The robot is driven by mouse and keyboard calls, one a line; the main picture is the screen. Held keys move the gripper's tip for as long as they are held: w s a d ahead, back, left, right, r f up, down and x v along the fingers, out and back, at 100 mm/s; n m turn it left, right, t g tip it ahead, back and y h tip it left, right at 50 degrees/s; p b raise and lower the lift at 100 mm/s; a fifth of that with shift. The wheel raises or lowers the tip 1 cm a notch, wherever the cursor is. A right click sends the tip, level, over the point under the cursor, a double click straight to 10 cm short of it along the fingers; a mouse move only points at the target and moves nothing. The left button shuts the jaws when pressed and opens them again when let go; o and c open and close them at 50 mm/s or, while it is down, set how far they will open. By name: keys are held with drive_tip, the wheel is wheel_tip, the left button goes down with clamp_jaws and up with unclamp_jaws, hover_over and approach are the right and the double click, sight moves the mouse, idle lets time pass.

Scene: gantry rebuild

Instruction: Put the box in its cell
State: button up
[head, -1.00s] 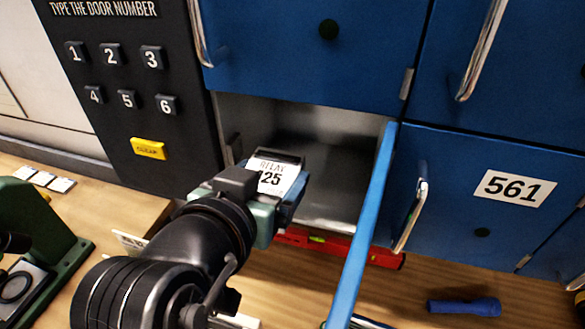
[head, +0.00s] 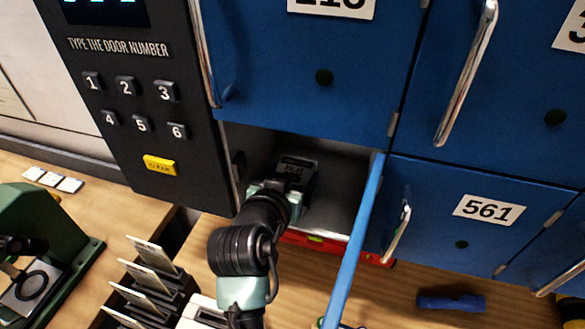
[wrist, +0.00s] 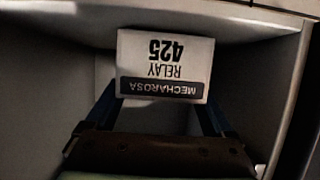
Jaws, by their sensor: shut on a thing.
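The box (head: 298,163) is inside the open cell (head: 343,185), dark in the shade in the head view. In the wrist view the box (wrist: 165,65) shows a white label reading "MECHAROSA RELAY 425", upside down. My gripper (head: 284,184) is shut on it, reaching through the cell's opening. The gripper's two blue fingers (wrist: 160,108) stand at either side of the box in the wrist view. The cell's pale walls surround the box there. Whether the box touches the cell floor cannot be told.
The cell's blue door (head: 356,245) stands open to the right of my arm. A keypad panel (head: 140,115) is at left, and closed door 561 (head: 488,210) at right. A red level (head: 312,241) lies below the cell. A card rack (head: 150,285) stands on the bench.

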drive_tip(key=shift+w, duration=0.15)
drive_tip(key=shift+f, duration=0.15)
drive_tip(key=o, duration=1.6)
drive_tip(key=shift+c, duration=0.2)
drive_tip(key=b+v, duration=0.3)
drive_tip(key=v, duration=0.9)
